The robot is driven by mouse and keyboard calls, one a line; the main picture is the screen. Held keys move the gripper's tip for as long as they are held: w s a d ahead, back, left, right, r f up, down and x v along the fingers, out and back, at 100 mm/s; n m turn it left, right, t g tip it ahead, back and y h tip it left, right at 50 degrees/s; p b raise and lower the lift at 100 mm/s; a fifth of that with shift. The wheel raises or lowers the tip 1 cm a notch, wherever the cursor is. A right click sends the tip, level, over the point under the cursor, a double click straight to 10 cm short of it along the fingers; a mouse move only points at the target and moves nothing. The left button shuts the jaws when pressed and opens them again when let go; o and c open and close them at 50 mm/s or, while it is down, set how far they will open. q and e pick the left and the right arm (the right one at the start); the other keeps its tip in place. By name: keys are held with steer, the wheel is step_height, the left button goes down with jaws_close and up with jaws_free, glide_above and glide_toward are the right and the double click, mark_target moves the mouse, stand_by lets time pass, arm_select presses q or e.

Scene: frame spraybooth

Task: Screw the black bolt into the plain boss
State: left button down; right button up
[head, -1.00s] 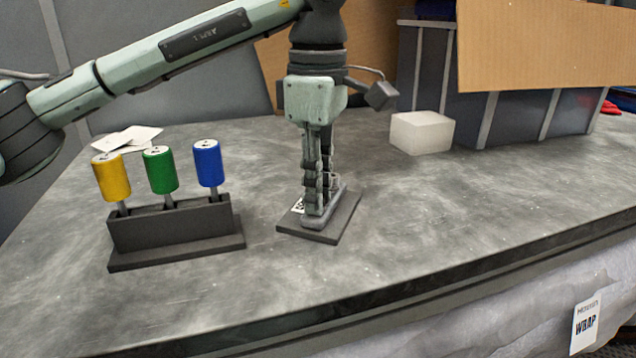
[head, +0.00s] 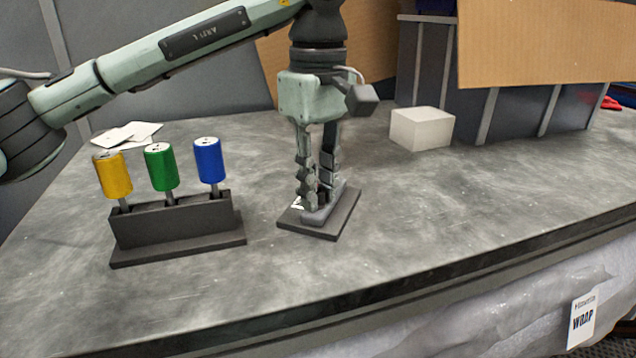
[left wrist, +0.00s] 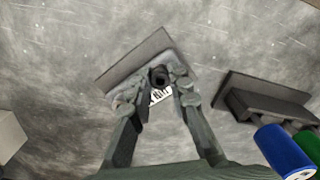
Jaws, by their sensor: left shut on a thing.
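My left gripper (head: 319,196) points straight down over a small dark base plate (head: 340,224) carrying a grey fixture (head: 322,213). Its fingertips are down at the fixture. In the left wrist view, a round black bolt head (left wrist: 159,76) sits between the fingertips of the left gripper (left wrist: 158,92), which are shut on it. The bolt is hidden by the fingers in the head view. The boss under it is hidden, so I cannot tell how deep the bolt sits. My right gripper is not in view.
A dark rack (head: 172,232) with yellow (head: 114,176), green (head: 161,168) and blue (head: 208,161) handled tools stands left of the plate. A white block (head: 421,129) and grey bin (head: 520,110) stand at the back right. The front right tabletop is clear.

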arm_select(q)
steer(key=shift+s+f+m, duration=0.15)
steer(key=shift+f+m, duration=0.15)
steer(key=shift+m, duration=0.2)
steer(key=c, duration=1.4)
jaws_free()
steer(key=shift+c, duration=0.2)
steer(key=shift+o, duration=0.5)
steer(key=shift+r, duration=0.15)
